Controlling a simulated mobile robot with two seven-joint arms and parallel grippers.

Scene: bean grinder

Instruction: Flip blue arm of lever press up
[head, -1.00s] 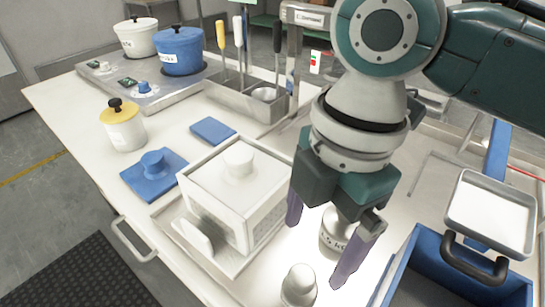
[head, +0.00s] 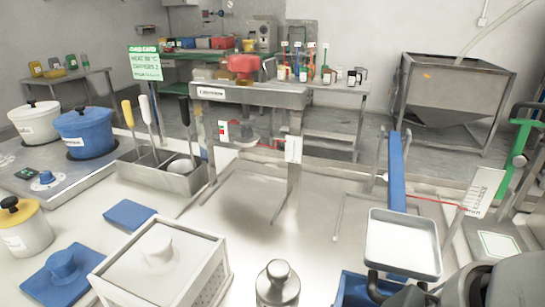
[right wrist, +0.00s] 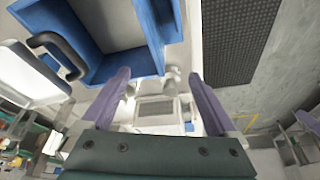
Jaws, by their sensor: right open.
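A blue arm (head: 397,170) stands upright-looking behind the silver tray in the head view, at the right of the worktable; its lower end is hidden behind the tray. I cannot tell where it pivots. My right gripper (right wrist: 159,73) shows in the right wrist view with two purple fingers apart and nothing between the tips. A blue bin (right wrist: 125,68) is beside its left finger. In the head view only grey parts of my right arm show at the lower right corner, and the fingers are hidden. My left gripper is in no view.
A silver tray (head: 403,240) stands near the blue arm, with a blue bin (head: 352,288) below it. A metal-topped canister (head: 278,284) and a white box (head: 160,265) stand at the front. A steel frame (head: 250,95) stands behind. The metal plate (head: 255,205) is bare.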

